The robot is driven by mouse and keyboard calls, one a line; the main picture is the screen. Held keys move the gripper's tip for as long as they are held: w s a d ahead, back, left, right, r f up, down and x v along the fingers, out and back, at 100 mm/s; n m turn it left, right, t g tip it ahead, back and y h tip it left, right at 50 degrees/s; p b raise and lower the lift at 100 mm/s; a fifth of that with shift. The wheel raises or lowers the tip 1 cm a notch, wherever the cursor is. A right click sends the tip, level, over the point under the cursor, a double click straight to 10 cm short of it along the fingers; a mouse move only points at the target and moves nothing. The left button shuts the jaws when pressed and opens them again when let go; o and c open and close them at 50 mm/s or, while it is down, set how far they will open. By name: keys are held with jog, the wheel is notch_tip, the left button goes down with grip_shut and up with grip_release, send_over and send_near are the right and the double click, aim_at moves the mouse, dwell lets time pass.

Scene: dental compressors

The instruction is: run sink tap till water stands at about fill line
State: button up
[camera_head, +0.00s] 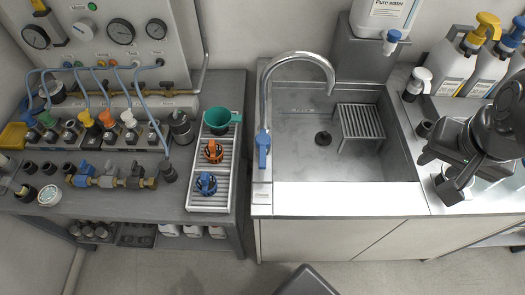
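The steel sink (300,165) is in the middle of the head view. Its basin looks empty, with a dark round drain piece (323,138) on the floor; I cannot tell whether that is a plug. The tall curved tap (298,56) stands at the sink's left edge, with a blue lever (263,152) hanging down on its near side. No water stream shows under the spout. My gripper (453,185) is over the counter right of the sink, well away from the tap. Its fingers are dark and partly hidden, and their opening is unclear.
A slatted metal rack (360,122) stands in the basin's right part. A pure-water container (383,15) stands behind. Bottles (455,60) line the back right.

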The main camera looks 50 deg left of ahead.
jog(key=s+a+f+n+g, duration=0.2)
jog(key=s+a+n, duration=0.1)
jog(key=a, duration=1.4)
jog(key=n+g+h, duration=0.1)
jog(key=n, duration=0.2)
send_over(262, 158)
notch_tip(262, 158, down, 5)
notch_tip(262, 158, down, 10)
jog(key=shift+f, duration=0.25)
grip_shut()
